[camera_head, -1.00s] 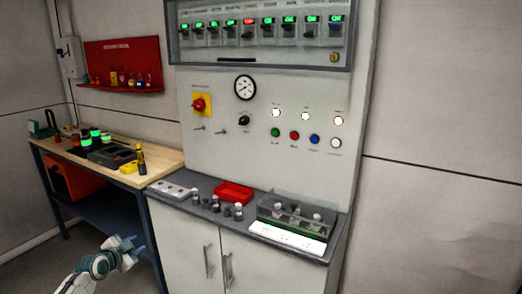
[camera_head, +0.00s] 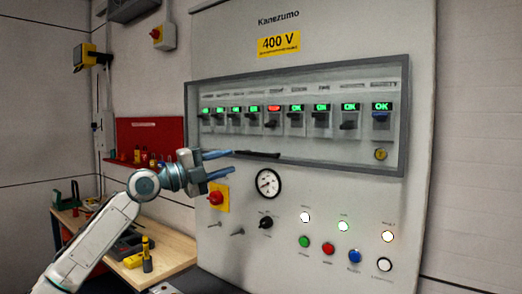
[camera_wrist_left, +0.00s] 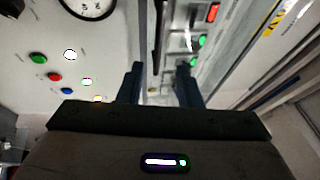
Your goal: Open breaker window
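The breaker window (camera_head: 330,164) is a wide grey-framed pane over a row of breakers on the cabinet front. It appears shut. Its dark bar handle (camera_head: 258,154) lies along the lower frame, left of the middle. My left gripper (camera_head: 228,163) is open, its blue fingers pointing right at the handle's left end, one higher and one lower. In the left wrist view, my left gripper's fingers (camera_wrist_left: 160,75) stand apart, with a dark bar (camera_wrist_left: 157,40), likely the handle, ahead between them. I cannot tell any contact. My right gripper is not in view.
Below the window are a gauge (camera_head: 268,183), a red rotary switch (camera_head: 216,197) on a yellow plate, a black knob (camera_head: 265,222), and several buttons and lamps. One breaker (camera_head: 273,117) shows a red label, the others green. A workbench (camera_head: 166,246) stands at the left.

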